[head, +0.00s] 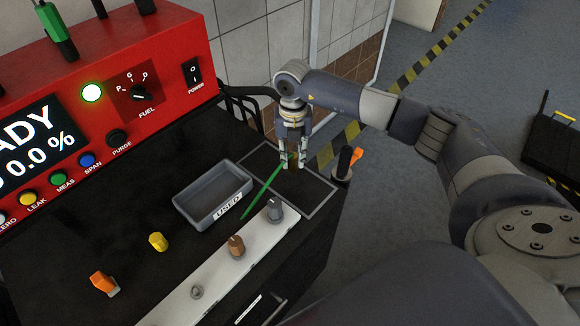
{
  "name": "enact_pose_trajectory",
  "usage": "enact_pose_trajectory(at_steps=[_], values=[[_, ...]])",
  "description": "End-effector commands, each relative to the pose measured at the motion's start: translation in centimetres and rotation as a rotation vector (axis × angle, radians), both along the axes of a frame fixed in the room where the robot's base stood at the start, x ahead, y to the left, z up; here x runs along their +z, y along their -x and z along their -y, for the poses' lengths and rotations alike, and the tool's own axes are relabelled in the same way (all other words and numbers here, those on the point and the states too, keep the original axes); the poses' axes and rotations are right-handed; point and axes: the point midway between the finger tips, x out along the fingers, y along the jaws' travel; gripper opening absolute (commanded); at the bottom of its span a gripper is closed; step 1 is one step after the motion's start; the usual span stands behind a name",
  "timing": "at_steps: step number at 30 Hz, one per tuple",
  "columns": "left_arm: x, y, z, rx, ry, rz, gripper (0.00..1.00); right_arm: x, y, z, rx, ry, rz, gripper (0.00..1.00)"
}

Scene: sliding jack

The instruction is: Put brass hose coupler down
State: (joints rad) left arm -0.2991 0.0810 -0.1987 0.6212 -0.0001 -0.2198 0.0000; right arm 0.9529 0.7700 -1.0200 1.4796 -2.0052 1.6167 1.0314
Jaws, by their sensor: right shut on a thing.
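My right gripper (293,160) points down over the far right part of the dark bench top. It is shut on a small brownish-brass piece, which looks like the brass hose coupler (293,163). The fingers cover most of it. It is over a dark square area with a pale outline (316,205). I cannot tell whether its lower end touches the surface. My left gripper is not in view.
A thin green strip (263,191) runs from near the gripper toward the white rack (205,283), which holds several fittings. A grey tray marked USED (185,207) looks empty. A red console (150,50) stands behind.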

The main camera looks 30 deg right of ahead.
Motion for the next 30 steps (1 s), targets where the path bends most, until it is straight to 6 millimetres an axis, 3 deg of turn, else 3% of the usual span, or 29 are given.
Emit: enact_pose_trajectory(at_steps=[15,25,26,27,28,30], values=[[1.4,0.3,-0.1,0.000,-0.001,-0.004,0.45,-5.5,0.0,0.0,0.002,0.001,0.000,0.00],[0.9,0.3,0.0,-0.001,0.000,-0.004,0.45,-6.0,0.0,0.0,0.003,0.001,0.002,0.00],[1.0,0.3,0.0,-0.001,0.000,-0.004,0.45,-5.9,0.0,0.0,0.003,0.001,0.002,0.28],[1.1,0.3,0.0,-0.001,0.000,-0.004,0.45,-5.8,0.0,0.0,0.003,0.001,0.002,0.37],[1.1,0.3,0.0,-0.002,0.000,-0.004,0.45,-5.8,0.0,0.0,0.003,0.001,0.002,0.44],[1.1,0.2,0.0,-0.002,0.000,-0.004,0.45,-5.8,0.0,0.0,0.003,0.001,0.002,0.44]])
